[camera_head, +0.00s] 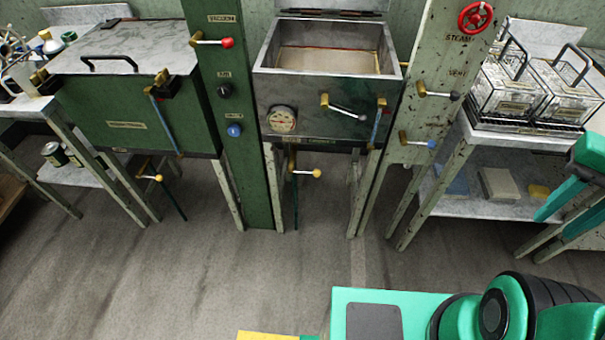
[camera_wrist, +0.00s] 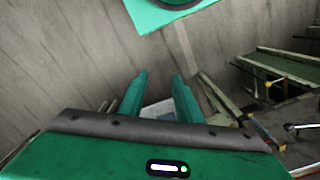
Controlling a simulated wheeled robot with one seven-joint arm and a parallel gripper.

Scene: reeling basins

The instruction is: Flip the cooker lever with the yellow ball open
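Two levers with yellow balls show in the head view. One yellow-ball lever (camera_head: 317,173) sticks out to the right under the open metal basin (camera_head: 330,105) in the middle. The other yellow-ball lever (camera_head: 157,177) sits under the closed green basin (camera_head: 125,118) on the left. The small labels are too blurred to tell which basin is the cooker. My gripper (camera_head: 553,228) is at the right edge, far from both levers. In the wrist view its two green fingers (camera_wrist: 155,80) stand apart with nothing between them.
A green column (camera_head: 236,175) between the basins carries red, black and blue knobs. A steam panel (camera_head: 437,75) with a red wheel stands right of the middle basin. A metal table (camera_head: 490,207) with glass boxes stands near my gripper. The floor (camera_head: 200,270) in front is clear.

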